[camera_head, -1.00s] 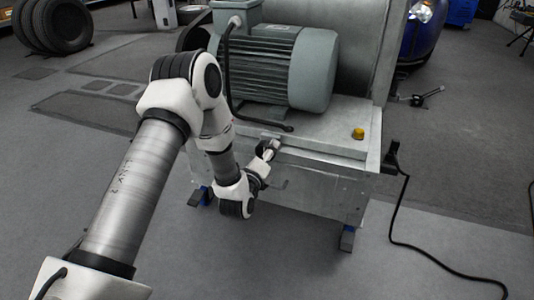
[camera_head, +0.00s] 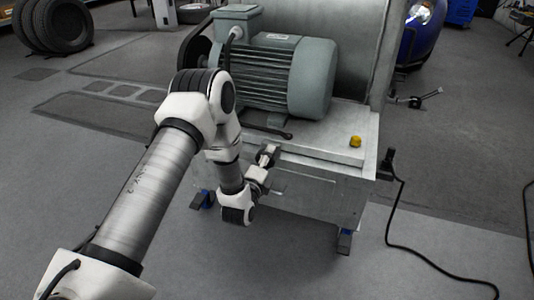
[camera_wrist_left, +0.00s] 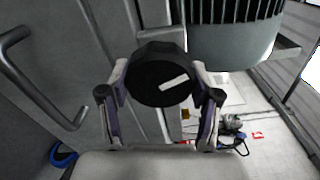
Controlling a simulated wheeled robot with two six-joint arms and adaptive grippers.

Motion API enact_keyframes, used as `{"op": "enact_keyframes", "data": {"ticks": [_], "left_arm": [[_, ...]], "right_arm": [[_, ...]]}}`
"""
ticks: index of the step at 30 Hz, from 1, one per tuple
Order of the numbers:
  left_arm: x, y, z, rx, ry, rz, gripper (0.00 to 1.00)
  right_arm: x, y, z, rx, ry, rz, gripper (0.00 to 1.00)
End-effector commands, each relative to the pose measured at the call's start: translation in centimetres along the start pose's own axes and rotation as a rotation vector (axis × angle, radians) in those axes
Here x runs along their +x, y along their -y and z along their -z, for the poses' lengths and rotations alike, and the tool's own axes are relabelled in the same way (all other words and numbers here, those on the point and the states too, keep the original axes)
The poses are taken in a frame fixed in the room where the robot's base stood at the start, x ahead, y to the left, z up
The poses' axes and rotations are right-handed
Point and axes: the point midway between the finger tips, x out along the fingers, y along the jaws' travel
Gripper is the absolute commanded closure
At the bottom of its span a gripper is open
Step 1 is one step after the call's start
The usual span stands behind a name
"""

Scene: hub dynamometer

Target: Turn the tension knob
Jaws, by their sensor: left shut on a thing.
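The tension knob (camera_wrist_left: 160,82) is a round black knob with a white bar mark on its face. In the left wrist view the mark is tilted, its right end higher. My left gripper (camera_wrist_left: 159,88) has its two fingers on either side of the knob and is shut on it. In the head view my left gripper (camera_head: 267,154) is at the front edge of the metal bench (camera_head: 315,150), below the motor. The knob is hard to make out there. My right gripper is not in view.
A grey-green finned motor (camera_head: 290,75) stands on the bench behind the gripper. A small yellow button (camera_head: 355,141) sits on the bench top at right. A bent metal handle (camera_wrist_left: 42,88) is left of the knob. A black cable (camera_head: 400,225) runs over the floor.

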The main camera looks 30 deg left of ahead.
Motion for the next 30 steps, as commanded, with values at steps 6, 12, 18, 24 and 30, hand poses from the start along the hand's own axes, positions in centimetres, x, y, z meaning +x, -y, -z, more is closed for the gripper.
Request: {"op": "enact_keyframes", "data": {"ticks": [6,12,18,24,30], "left_arm": [[0.0,0.5,-0.1,-0.204,0.000,-0.002,0.72],[0.0,0.5,-0.1,-0.393,-0.001,-0.002,0.72],[0.0,0.6,-0.1,-0.584,-0.001,-0.001,0.72],[0.0,0.6,-0.2,-0.773,0.001,-0.001,0.72],[0.0,0.6,-0.3,-0.964,0.001,-0.001,0.72]], "right_arm": [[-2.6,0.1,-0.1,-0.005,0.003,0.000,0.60],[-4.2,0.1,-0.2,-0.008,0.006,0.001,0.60],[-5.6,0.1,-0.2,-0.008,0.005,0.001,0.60],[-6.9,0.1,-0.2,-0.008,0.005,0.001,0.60],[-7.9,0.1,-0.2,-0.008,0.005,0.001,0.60]]}}
